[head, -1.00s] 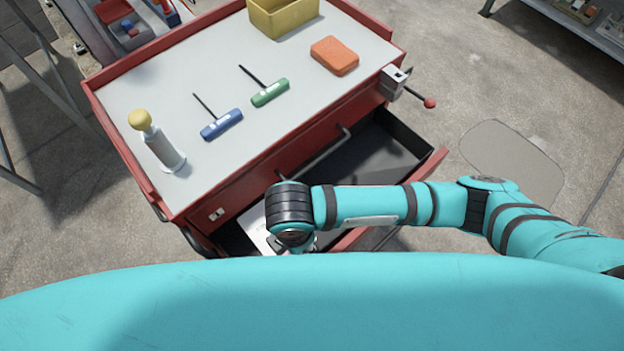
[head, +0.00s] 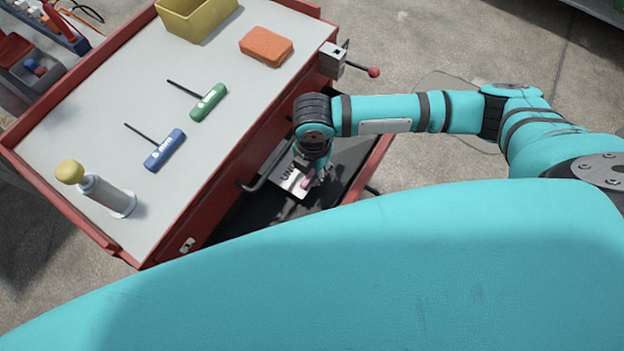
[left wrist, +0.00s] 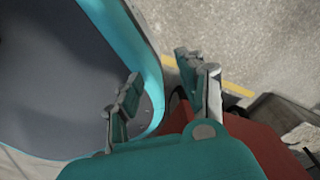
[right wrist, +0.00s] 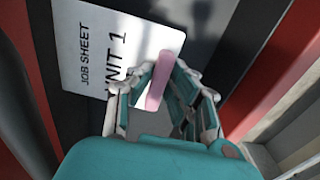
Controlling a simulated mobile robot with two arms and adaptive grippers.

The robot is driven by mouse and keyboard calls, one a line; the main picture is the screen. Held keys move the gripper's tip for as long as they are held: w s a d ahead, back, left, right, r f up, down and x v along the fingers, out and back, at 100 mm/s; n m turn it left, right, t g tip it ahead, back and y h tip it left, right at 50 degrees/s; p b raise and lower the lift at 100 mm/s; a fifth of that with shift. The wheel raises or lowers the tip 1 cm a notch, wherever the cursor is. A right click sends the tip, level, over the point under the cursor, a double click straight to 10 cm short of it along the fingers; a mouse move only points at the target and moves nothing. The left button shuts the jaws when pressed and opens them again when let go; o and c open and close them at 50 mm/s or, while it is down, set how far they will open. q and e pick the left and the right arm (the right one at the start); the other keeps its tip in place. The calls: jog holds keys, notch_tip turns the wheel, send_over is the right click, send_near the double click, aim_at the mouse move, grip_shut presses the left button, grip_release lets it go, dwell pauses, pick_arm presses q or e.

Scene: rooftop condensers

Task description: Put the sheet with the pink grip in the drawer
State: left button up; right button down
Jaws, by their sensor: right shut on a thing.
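The white sheet (head: 288,180), printed "JOB SHEET" and "UNIT 1" in the right wrist view (right wrist: 90,45), has a pink grip (right wrist: 158,80). My right gripper (head: 316,176) is shut on the pink grip, and its fingers flank it in the right wrist view (right wrist: 160,92). The sheet lies over the open drawer (head: 258,216) of the red cart; I cannot tell whether it touches the dark drawer floor. My arm hides part of the sheet and drawer. My left gripper (left wrist: 163,78) is open and empty, away from the sheet.
On the cart top (head: 110,115) are a blue T-handle tool (head: 164,150), a green one (head: 209,102), a yellow-topped cylinder (head: 105,195), an orange block (head: 266,46) and a yellow bin (head: 196,15). A red-knobbed lever (head: 373,72) sticks out at the far corner.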

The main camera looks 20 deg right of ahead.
aim_at(312, 188)
notch_tip(312, 188, down, 3)
jog(key=shift+s+a+r, duration=0.15)
notch_tip(312, 188, down, 3)
jog(key=shift+f, duration=0.2)
pick_arm(q)
jog(key=shift+w+d+f, duration=0.1)
jog(key=shift+w+f, duration=0.2)
jog(key=shift+w, duration=0.35)
pick_arm(e)
jog(key=c, duration=1.3)
grip_release()
pick_arm(q)
jog(key=shift+s, duration=0.2)
pick_arm(e)
jog(key=shift+o, duration=0.2)
pick_arm(q)
jog(key=shift+r+p, duration=0.5)
jog(key=shift+r, duration=0.25)
pick_arm(e)
notch_tip(312, 188, up, 12)
jog(key=shift+r, duration=0.1)
